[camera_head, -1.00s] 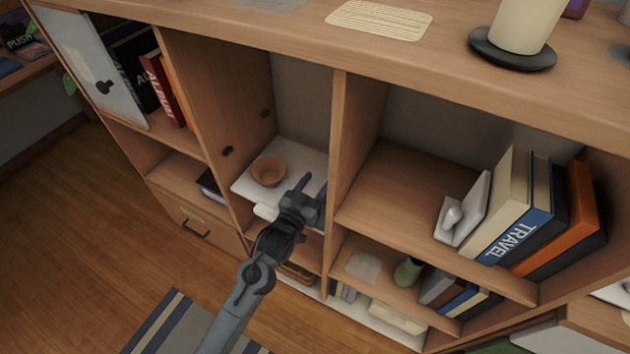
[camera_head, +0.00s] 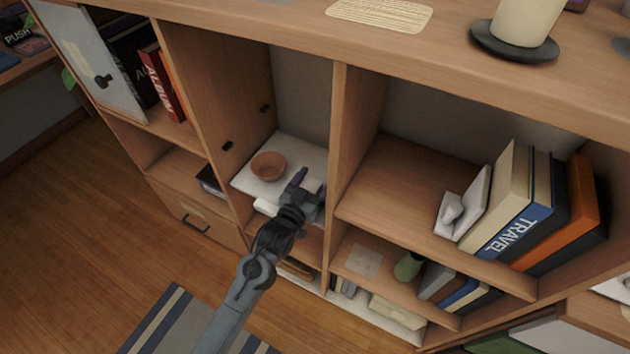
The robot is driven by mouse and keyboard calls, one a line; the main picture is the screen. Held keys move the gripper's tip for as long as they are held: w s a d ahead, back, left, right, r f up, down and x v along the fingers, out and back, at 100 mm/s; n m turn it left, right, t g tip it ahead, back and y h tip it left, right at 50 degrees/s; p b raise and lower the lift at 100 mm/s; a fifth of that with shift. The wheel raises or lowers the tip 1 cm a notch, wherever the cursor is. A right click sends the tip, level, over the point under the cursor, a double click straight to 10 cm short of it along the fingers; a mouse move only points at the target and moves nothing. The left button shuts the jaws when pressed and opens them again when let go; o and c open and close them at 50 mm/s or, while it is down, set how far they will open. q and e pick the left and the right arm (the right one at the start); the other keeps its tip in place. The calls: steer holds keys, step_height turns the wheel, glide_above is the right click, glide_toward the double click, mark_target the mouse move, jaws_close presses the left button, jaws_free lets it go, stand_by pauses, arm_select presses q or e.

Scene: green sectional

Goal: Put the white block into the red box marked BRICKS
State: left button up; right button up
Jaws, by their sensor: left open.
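My left gripper (camera_head: 311,184) is open in the middle compartment of the shelf unit, over the white shelf mat (camera_head: 297,151), to the right of a brown bowl (camera_head: 268,166). A small white piece (camera_head: 266,207) shows just left of the gripper at the mat's front edge. I cannot tell whether it is the white block; the gripper and wrist partly hide that area. I see nothing held between the fingers. I do not see a red box marked BRICKS. My right gripper is not in view.
A wooden divider (camera_head: 336,150) stands close to the right of the gripper. The right compartment holds a white bookend (camera_head: 462,212) and leaning books (camera_head: 500,200). A green vase (camera_head: 408,267) stands below. A cream cup (camera_head: 527,22) stands on the top.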

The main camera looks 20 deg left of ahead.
arm_select(q)
steer(key=shift+s+f+b, duration=0.1)
steer(key=shift+b, duration=0.4)
steer(key=s+p, duration=0.1)
steer(key=s, duration=0.1)
steer(key=s+p, duration=0.2)
steer(key=shift+s+a+r, duration=0.2)
steer(key=shift+s, duration=0.1)
steer(key=s+a+r+g+y+p, duration=0.15)
steer(key=s+g+p, duration=0.5)
steer(key=s, duration=0.85)
steer(key=s+a+r+g+y+p, duration=0.15)
steer(key=s+g+p, duration=0.45)
steer(key=s, duration=0.9)
step_height(320, 180, up, 38)
steer(key=g+h+p, duration=0.1)
steer(key=g+p, duration=0.1)
steer(key=p, duration=3.5)
step_height(320, 180, down, 54)
steer(key=b, duration=5.3)
steer(key=shift+s+a+r+m+b, duration=0.15)
steer(key=shift+s+m+b, duration=0.15)
steer(key=shift+s+b, duration=0.05)
